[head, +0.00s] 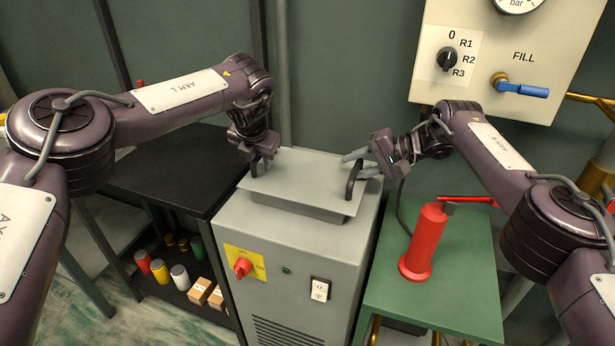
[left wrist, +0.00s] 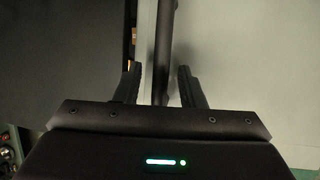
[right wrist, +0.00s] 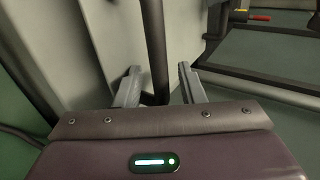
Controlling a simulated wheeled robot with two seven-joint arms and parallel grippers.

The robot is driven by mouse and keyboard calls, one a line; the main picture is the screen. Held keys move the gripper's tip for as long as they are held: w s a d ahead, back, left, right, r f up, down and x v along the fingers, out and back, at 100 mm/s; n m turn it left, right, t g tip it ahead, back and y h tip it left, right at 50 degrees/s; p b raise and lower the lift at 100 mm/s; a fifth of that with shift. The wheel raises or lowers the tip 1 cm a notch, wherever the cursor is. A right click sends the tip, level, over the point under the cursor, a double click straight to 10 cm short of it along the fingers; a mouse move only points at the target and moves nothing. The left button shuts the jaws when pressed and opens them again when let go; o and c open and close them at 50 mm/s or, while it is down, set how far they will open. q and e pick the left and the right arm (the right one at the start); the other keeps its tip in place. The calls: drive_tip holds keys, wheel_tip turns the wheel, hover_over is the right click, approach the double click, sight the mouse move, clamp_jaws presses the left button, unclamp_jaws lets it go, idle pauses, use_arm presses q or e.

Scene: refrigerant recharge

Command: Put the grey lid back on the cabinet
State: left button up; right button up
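The grey lid (head: 290,182) is a flat plate with a shallower box part under it. It lies over the top of the grey cabinet (head: 290,250), and the box part shows above the cabinet top. A black handle (head: 353,182) stands at its right end. My right gripper (head: 362,165) is open, with its light fingers either side of that handle; the bar (right wrist: 154,50) shows between them in the right wrist view. My left gripper (head: 259,160) is at the lid's left end. In the left wrist view its fingers are apart, with a dark handle bar (left wrist: 162,55) between them and gaps beside it.
A green table (head: 455,300) with a red cylinder (head: 428,240) stands right of the cabinet. A dark bench (head: 165,165) with cans and boxes on its lower shelf is at the left. A panel (head: 480,85) with a knob and blue valve handle hangs behind on the right.

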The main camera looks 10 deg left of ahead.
drive_tip(key=shift+s+d+r, duration=0.1)
drive_tip(key=shift+d+r, duration=0.25)
drive_tip(key=shift+d, duration=0.15)
use_arm(q)
drive_tip(key=v, duration=1.2)
use_arm(e)
drive_tip(key=v, duration=0.6)
use_arm(q)
drive_tip(key=shift+s+f, duration=0.1)
use_arm(e)
drive_tip(key=shift+s+d, duration=0.15)
